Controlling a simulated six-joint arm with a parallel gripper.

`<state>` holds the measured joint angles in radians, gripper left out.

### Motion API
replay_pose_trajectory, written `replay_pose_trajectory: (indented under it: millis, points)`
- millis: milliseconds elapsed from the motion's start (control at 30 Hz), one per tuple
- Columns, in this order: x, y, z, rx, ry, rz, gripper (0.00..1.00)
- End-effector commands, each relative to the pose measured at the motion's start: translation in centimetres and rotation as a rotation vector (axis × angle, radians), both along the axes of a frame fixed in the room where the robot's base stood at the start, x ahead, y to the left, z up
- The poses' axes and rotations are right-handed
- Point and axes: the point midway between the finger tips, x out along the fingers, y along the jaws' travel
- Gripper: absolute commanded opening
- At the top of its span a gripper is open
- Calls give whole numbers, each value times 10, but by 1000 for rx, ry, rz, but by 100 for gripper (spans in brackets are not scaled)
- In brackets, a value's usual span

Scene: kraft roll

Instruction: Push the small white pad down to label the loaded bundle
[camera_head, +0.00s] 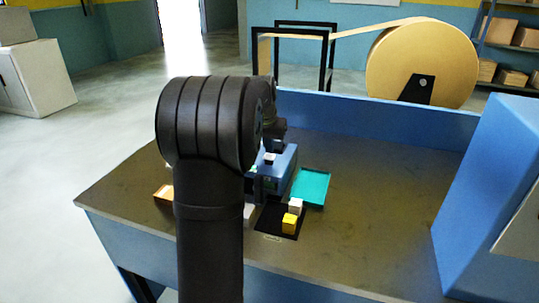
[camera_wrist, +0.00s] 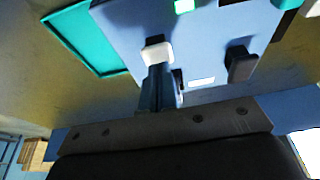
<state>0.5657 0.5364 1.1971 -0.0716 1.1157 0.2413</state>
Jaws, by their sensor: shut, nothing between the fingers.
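The small white pad (camera_wrist: 156,52) sits on a blue machine (camera_wrist: 205,45) in the wrist view; in the head view it shows as a small pale spot (camera_head: 269,158) on top of the machine (camera_head: 280,172). My gripper (camera_wrist: 160,76) is shut and empty, its fingertips right at the white pad. I cannot tell whether they touch it or whether the pad is pressed. A dark pad (camera_wrist: 240,65) stands to the right of it. I cannot make out the loaded bundle.
A teal tray (camera_head: 322,179) lies right of the machine. A white cube (camera_head: 295,206) and a yellow cube (camera_head: 289,223) sit on a black mat (camera_head: 266,221) in front. A green light (camera_wrist: 184,6) shows on the machine. The table's right part is clear up to a blue cabinet (camera_head: 490,180).

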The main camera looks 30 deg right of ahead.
Motion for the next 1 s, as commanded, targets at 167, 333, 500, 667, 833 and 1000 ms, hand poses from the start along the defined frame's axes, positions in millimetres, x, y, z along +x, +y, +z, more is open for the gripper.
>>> replay_pose_trajectory:
  millis: [167, 333, 500, 667, 833, 1000]
  points:
    - [0, 0, -6, 1, 1, 0, 0]
    - [0, 0, -11, 1, 1, 0, 0]
    - [0, 0, -16, 1, 1, 0, 0]
    - [0, 0, -21, 1, 1, 0, 0]
    - [0, 0, -25, 1, 1, 0, 0]
    - [0, 0, -25, 1, 1, 0, 0]
